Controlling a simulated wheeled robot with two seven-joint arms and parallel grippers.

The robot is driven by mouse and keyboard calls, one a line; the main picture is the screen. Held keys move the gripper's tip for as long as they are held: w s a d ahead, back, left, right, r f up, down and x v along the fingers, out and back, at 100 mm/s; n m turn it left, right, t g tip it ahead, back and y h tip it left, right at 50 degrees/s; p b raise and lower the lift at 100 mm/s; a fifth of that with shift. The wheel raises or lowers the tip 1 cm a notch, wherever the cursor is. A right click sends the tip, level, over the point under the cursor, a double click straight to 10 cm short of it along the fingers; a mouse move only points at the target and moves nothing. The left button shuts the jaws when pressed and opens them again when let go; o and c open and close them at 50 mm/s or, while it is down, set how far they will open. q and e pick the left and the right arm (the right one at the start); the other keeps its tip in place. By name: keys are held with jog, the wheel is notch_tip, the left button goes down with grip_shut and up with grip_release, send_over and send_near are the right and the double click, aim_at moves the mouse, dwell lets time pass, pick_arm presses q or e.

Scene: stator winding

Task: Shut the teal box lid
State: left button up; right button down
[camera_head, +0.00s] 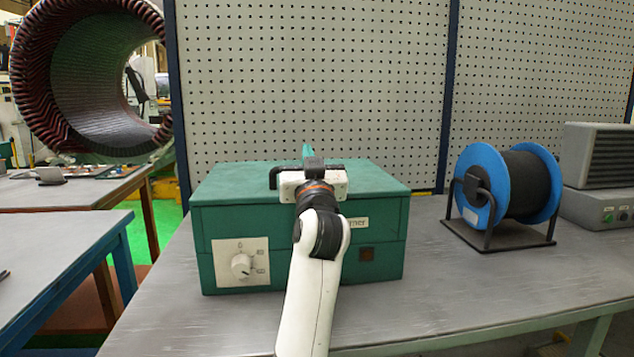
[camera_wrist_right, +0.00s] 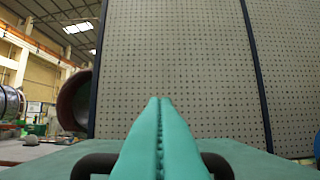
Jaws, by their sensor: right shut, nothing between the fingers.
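The teal box (camera_head: 225,260) stands on the grey workbench, with a dial on its front left. Its teal lid (camera_head: 375,180) lies flat and level on top and looks closed. The lid top also fills the bottom of the right wrist view (camera_wrist_right: 45,165). My right gripper (camera_head: 307,152) reaches over the middle of the lid from the front, its teal fingers pointing to the back. In the right wrist view its fingers (camera_wrist_right: 159,103) are together, with nothing between them. The wrist hides part of the lid's front edge; contact with the lid cannot be told. My left gripper is out of view.
A blue-flanged cable reel (camera_head: 484,185) on a black stand is to the right, with a grey device (camera_head: 597,170) beyond it. A perforated panel (camera_head: 310,70) stands behind the box. The workbench (camera_head: 440,300) is clear at the front right. A large stator (camera_head: 40,85) is at upper left.

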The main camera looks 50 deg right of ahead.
jog(key=shift+s+a+r+p, duration=0.15)
jog(key=shift+s+r+p, duration=0.05)
jog(key=shift+r+p, duration=0.2)
pick_arm(q)
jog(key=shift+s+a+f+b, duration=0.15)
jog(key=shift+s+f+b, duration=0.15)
jog(key=shift+b, duration=0.2)
pick_arm(e)
jog(key=f+v, duration=0.1)
jog(key=v, duration=0.8)
jog(key=shift+s+f, duration=0.1)
